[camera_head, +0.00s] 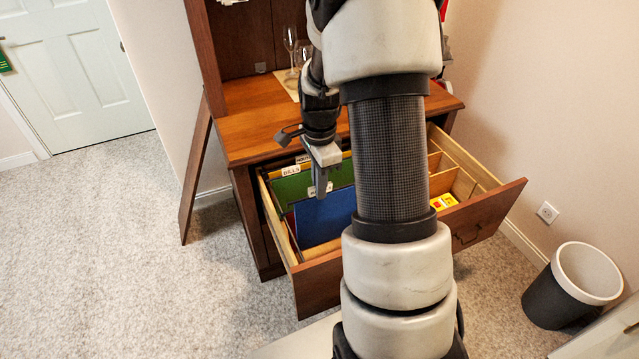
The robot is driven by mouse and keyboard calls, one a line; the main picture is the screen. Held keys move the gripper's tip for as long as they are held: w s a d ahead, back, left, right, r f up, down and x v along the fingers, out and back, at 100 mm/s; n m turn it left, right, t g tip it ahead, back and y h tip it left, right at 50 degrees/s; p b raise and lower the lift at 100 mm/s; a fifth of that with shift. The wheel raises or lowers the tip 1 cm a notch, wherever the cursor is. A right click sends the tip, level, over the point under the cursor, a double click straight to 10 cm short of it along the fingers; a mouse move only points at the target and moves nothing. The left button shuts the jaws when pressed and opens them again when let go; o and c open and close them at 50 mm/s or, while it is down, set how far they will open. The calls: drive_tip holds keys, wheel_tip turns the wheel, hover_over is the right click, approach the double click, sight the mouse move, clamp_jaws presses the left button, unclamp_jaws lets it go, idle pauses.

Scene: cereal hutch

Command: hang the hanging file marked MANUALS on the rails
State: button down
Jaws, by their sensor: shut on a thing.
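A blue hanging file (325,222) is in the open drawer (308,272), towards its front left. A white tab (314,190) is at its top edge, partly covered by my fingers, so I cannot read its full marking. My gripper (320,190) points down and is shut on the top edge of the blue file at this tab. A green hanging file (291,190) with a tab reading BILLS is behind it. Another white tab (303,159) shows farther back. The drawer's left wooden side (272,222) shows; whether the blue file's hooks touch the rails I cannot tell.
My arm crosses the picture and hides the drawer's middle. The drawer's right part has wooden dividers (464,185) and a small yellow-and-red box (443,201). Glasses (290,40) stand on the hutch top (250,125). A bin (572,285) stands at right. The carpet at left is clear.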

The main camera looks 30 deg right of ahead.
drive_tip(key=shift+f+b, duration=4.45)
drive_tip(key=shift+f, duration=2.6)
drive_tip(key=c, duration=1.5)
unclamp_jaws()
drive_tip(key=shift+r, duration=0.1)
drive_tip(key=shift+r+p, duration=2)
drive_tip(key=shift+r, duration=0.5)
